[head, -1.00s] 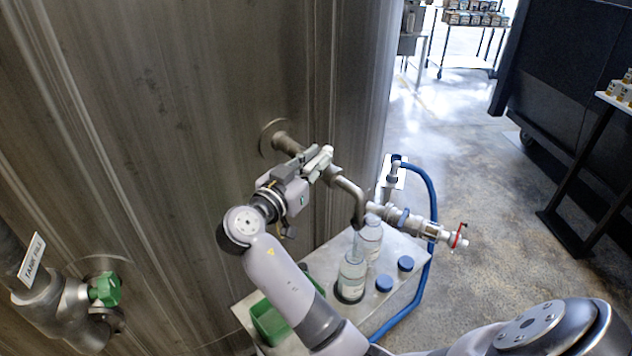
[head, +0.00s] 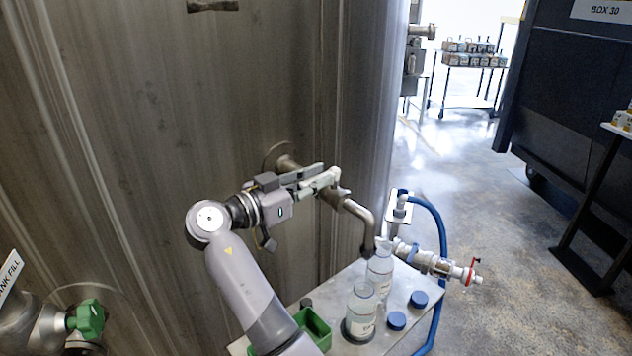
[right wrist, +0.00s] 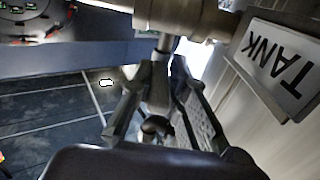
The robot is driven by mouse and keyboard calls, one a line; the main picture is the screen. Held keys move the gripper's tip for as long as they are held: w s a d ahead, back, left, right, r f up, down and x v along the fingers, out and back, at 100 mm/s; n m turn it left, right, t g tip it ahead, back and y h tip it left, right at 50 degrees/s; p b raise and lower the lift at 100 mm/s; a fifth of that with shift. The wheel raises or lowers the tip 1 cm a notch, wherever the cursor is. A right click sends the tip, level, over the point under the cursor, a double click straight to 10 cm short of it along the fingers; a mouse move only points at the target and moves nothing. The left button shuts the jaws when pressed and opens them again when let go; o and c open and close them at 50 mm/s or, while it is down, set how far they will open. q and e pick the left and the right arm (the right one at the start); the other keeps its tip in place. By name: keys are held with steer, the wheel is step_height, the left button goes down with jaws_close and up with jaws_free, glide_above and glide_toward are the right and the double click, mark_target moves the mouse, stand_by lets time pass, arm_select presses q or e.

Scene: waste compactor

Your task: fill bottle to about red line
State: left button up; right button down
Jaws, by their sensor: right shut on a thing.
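My right gripper (head: 328,181) is at the valve on a metal pipe that comes out of the tank wall. In the right wrist view its fingers are shut on the valve's metal handle (right wrist: 158,92). The pipe's bent spout (head: 367,236) points down above a clear bottle (head: 380,268) on the metal stand. A second clear bottle (head: 361,314) with a white label stands in front, on a dark round base. I cannot make out the liquid level or a red line for certain on either bottle. My left gripper is out of view.
Two blue caps (head: 397,321) lie right of the bottles on the stand (head: 373,343). A green bin (head: 316,328) sits at its left. A red-handled valve (head: 474,268) and blue hose (head: 444,235) are behind. A green-handled valve (head: 88,319) is lower left.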

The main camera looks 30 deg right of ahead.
mark_target(316, 177)
steer(key=c, duration=1.6)
jaws_free()
steer(key=shift+o, duration=0.2)
step_height(316, 177, up, 10)
steer(key=shift+r, duration=0.1)
